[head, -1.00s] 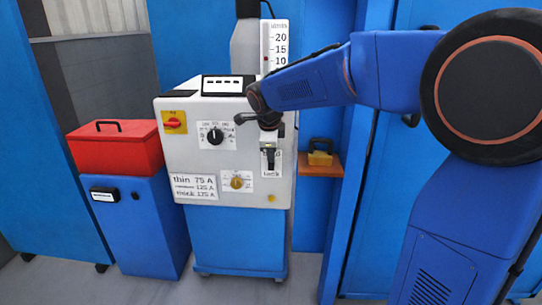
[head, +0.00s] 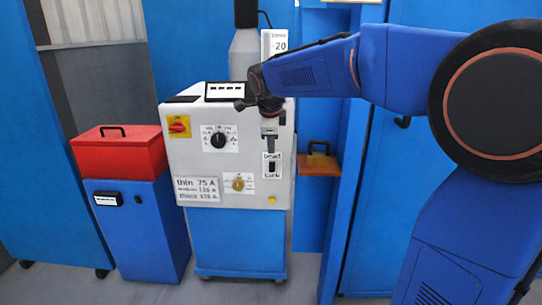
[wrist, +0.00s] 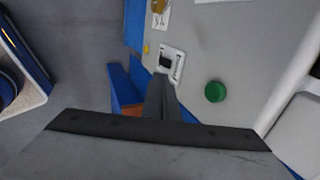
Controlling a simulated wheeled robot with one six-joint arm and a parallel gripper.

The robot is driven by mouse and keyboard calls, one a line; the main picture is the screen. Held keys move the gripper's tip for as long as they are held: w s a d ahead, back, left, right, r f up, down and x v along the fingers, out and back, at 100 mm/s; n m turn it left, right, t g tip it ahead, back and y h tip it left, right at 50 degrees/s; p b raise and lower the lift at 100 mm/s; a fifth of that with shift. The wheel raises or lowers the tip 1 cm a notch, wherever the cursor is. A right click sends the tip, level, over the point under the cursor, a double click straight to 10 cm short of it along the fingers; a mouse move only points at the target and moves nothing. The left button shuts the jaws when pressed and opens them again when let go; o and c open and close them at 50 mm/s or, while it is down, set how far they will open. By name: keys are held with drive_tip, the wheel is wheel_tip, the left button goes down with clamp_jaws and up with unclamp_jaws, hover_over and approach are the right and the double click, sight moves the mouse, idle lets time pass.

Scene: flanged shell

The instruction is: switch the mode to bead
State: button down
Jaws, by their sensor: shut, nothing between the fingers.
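The mode switch (head: 271,167) is a small dark switch on a white plate on the grey machine's front, with "bead" printed above and "tack" below. It also shows in the wrist view (wrist: 166,61), just beyond my fingertips. I cannot tell which way the switch is set. My gripper (head: 269,131) is shut and empty, above the switch plate in the head view and apparently clear of it. Its fingers show in the wrist view (wrist: 160,82).
The machine front (head: 228,185) carries a black dial (head: 217,139), a red switch on yellow (head: 179,126) and a yellow knob (head: 238,184). A green button (wrist: 215,91) is near my fingers.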

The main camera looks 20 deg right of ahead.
drive_tip(key=shift+s+a+r, duration=0.1)
drive_tip(key=shift+r, duration=1)
drive_tip(key=shift+s+r, duration=0.1)
drive_tip(key=shift+r, duration=1)
drive_tip(key=shift+s, duration=0.1)
drive_tip(key=s+d+f+n, duration=0.1)
drive_tip(key=s+f+n, duration=0.5)
drive_tip(key=s, duration=0.6)
drive_tip(key=s+d+f+n+y, duration=0.1)
drive_tip(key=s+d+f+n, duration=0.1)
drive_tip(key=s+f+n, duration=0.3)
drive_tip(key=s+d+f+n, duration=0.1)
drive_tip(key=s+f+n, duration=0.5)
drive_tip(key=s+n, duration=0.5)
drive_tip(key=s, duration=0.9)
drive_tip(key=shift+d+f+y, duration=0.25)
drive_tip(key=shift+f+y, duration=0.05)
drive_tip(key=shift+y, duration=0.1)
